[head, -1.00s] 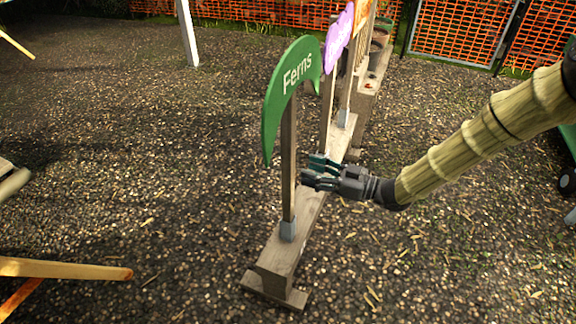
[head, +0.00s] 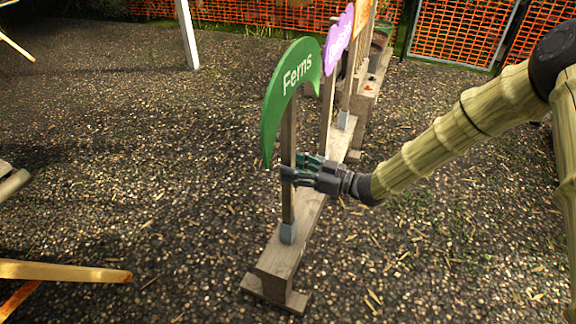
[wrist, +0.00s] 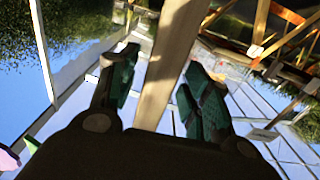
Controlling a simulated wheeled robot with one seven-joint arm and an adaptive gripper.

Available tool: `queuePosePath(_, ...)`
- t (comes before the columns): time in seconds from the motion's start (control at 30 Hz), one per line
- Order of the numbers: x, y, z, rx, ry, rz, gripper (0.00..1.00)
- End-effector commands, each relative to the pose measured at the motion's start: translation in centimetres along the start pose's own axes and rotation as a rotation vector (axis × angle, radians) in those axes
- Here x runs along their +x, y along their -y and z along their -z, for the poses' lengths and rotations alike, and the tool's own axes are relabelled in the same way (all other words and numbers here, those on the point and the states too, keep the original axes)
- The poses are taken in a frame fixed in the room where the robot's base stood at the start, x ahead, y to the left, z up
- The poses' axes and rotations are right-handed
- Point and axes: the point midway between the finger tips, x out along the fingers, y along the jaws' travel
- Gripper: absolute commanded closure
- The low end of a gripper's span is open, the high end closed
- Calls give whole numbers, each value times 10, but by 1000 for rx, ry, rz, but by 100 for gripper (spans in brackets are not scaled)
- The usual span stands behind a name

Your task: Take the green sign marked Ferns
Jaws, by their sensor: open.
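The green sign marked Ferns (head: 291,80) is a curved leaf-shaped board on an upright wooden post (head: 288,205). The post stands in a grey socket (head: 287,233) on a wooden stand (head: 280,258). My gripper (head: 290,168) is at the post, below the lettering and well above the socket. In the wrist view, the wooden post (wrist: 168,65) runs between the two open teal-padded fingers of my gripper (wrist: 160,95), with gaps showing on both sides. The green board is not clearly visible in the wrist view.
A purple sign (head: 338,42) and an orange sign (head: 362,22) stand farther back in the same row. Pots (head: 377,48) sit behind them. A wooden piece (head: 65,271) juts in at lower left. Open gravel lies on both sides.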

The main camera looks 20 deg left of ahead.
Motion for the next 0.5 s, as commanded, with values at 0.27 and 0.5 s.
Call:
queuePosePath(0.27, 0, 0, 0, 0, 0, 0, 75)
queuePosePath(0.5, 0, 0, 0, 0, 0, 0, 97)
